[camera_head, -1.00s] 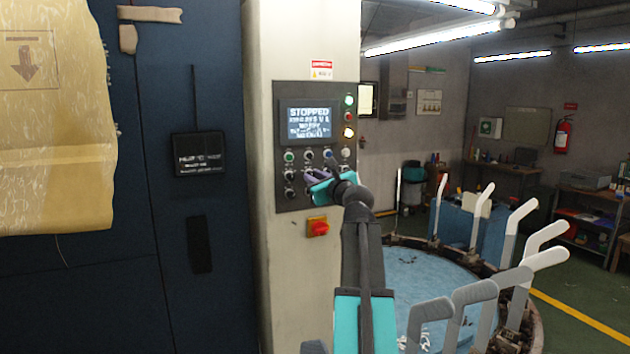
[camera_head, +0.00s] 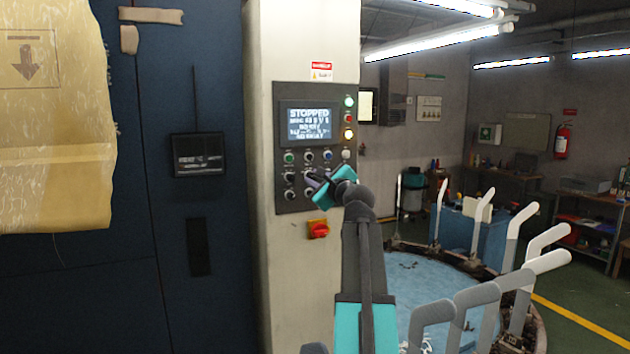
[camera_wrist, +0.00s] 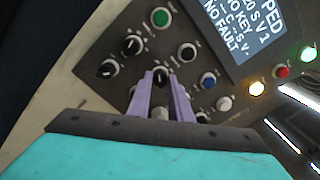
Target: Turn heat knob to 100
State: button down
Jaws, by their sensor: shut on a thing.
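The control panel (camera_head: 283,200) is on a cream column, with a lit screen (camera_head: 308,122) reading STOPPED. The rest of its text is partly unreadable in the head view; the wrist view shows NO KEY and NO FAULT. My gripper (camera_head: 316,181) is at the panel's lower middle. In the wrist view my gripper (camera_wrist: 161,80) has its purple fingers shut on a black knob (camera_wrist: 160,76), one finger on each side. The knob's label and scale cannot be read, so I cannot tell its setting. Other black knobs (camera_wrist: 132,46) are close by.
A green button (camera_wrist: 160,17), a blue button (camera_wrist: 207,80) and a white button (camera_wrist: 224,103) surround the fingers. A red switch (camera_head: 318,230) is below the panel.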

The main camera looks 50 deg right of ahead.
jog(key=c, duration=1.6)
grip_release()
jog(key=shift+s+a, duration=0.1)
jog(key=shift+s, duration=0.05)
jog(key=b+v, duration=0.3)
jog(key=v, duration=1)
jog(key=shift+s, duration=0.25)
jog(key=shift+f, duration=0.1)
